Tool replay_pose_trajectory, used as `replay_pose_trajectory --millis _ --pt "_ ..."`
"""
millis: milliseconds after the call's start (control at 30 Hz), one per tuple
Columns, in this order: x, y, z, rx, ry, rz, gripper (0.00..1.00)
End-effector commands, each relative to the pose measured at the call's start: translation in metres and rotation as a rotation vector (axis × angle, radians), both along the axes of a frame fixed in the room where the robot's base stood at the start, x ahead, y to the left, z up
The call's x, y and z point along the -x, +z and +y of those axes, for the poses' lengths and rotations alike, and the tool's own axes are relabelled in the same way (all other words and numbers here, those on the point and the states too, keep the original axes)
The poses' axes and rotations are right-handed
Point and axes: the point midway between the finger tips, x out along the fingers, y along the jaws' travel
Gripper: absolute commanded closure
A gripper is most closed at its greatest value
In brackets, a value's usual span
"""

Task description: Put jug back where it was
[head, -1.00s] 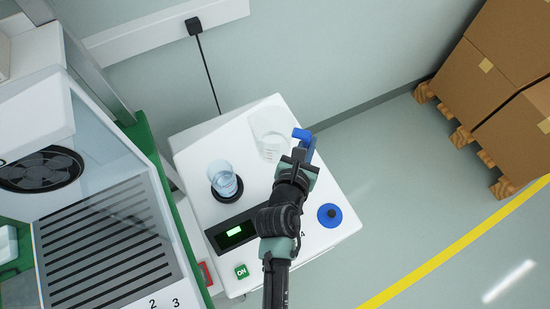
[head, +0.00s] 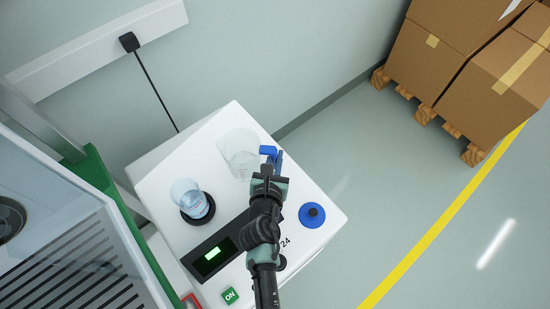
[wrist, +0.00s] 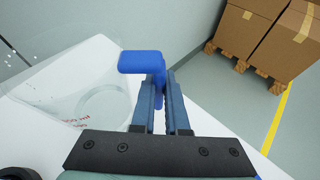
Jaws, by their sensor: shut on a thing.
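The jug (head: 238,158) is clear, with red markings and a blue handle (head: 267,151). It appears upright at the back of the white machine top (head: 165,188); I cannot tell whether it touches the surface. My gripper (head: 273,166) is at the jug's right side, shut on the handle. In the wrist view my gripper (wrist: 160,98) has the blue handle (wrist: 142,62) between its fingers, with the clear jug body (wrist: 78,98) to the left.
A beaker of bluish liquid (head: 188,194) stands on a black round plate at the machine's left. A blue knob (head: 312,214) is at the right, a lit display (head: 211,254) and green ON button (head: 230,295) in front. Boxes on pallets (head: 445,60) stand at the back right.

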Motion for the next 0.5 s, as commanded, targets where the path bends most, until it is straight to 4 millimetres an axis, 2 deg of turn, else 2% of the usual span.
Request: replay_pose_trajectory --millis 300,333,467,500 --pt "-0.0009 -0.0014 0.0004 -0.003 0.001 -0.004 1.00" --pt "-0.0003 -0.0013 0.0001 -0.001 0.000 -0.001 0.83" --pt "-0.0002 -0.0009 0.0001 -0.001 0.000 -0.001 0.59" --pt "-0.0002 -0.0008 0.0001 -0.001 0.000 -0.001 0.58"
